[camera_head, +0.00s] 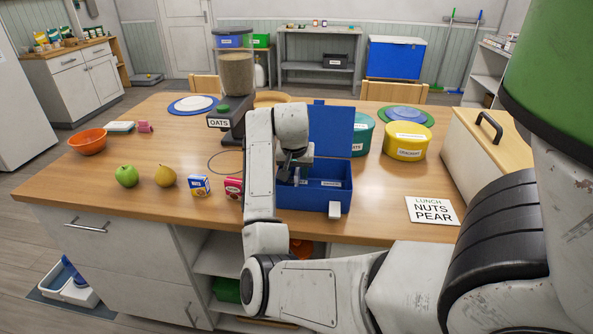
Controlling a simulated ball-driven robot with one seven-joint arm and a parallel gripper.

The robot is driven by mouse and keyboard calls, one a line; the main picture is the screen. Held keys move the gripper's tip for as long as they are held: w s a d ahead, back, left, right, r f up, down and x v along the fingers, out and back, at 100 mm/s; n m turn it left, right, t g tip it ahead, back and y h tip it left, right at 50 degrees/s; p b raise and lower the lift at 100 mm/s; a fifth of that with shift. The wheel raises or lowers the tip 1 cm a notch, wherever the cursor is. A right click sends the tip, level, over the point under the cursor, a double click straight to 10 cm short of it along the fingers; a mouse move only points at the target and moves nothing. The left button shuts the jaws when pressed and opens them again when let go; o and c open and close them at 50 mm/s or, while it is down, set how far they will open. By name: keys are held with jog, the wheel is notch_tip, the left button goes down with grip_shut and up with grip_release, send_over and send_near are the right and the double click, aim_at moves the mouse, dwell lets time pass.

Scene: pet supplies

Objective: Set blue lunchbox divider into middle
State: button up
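The open blue lunchbox (318,198) stands on the wooden table, its lid (332,128) raised at the back. A white label shows inside it and a white latch on its front. My gripper (289,174) reaches down into the left part of the lunchbox from above. A small pale piece shows beside the gripper's fingers, but I cannot tell whether it is the divider or part of the gripper. The fingertips are small, dark and partly hidden by my arm, so I cannot tell whether they are open or shut. I cannot clearly make out the divider.
A blue box and a red box (233,188) stand left of my arm, with a pear (165,176) and a green apple (127,176). The oats dispenser (237,95) stands behind. A yellow tin (405,142) and a lunch card (431,210) are right.

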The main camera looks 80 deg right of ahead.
grip_shut()
jog(key=shift+f, duration=0.1)
dwell(1.1)
